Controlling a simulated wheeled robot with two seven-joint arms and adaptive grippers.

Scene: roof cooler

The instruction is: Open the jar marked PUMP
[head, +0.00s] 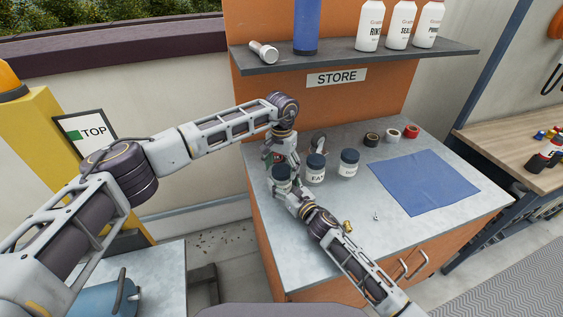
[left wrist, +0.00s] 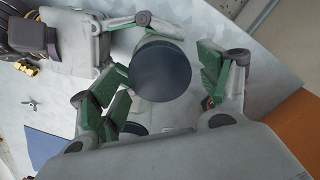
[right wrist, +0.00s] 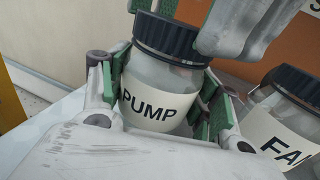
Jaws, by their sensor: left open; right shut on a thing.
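The PUMP jar (right wrist: 152,103), clear with a white label and dark ribbed lid (right wrist: 171,37), stands upright at the counter's left end. Its lid also shows in the head view (head: 281,172) and the left wrist view (left wrist: 160,68). My right gripper (right wrist: 160,98) is shut on the jar's body, one finger on each side. My left gripper (left wrist: 160,92) is above the jar, open, its green-padded fingers on either side of the lid with gaps visible. The lid is on the jar; whether it is loose cannot be told.
The FAN jar (head: 316,168) stands close to the right, with another dark-lidded jar (head: 348,163) beyond. Tape rolls (head: 392,134), a blue mat (head: 423,183), a brass fitting (head: 347,226) and a small wing nut (head: 376,216) lie on the counter (head: 290,262). A shelf (head: 350,57) overhangs the back.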

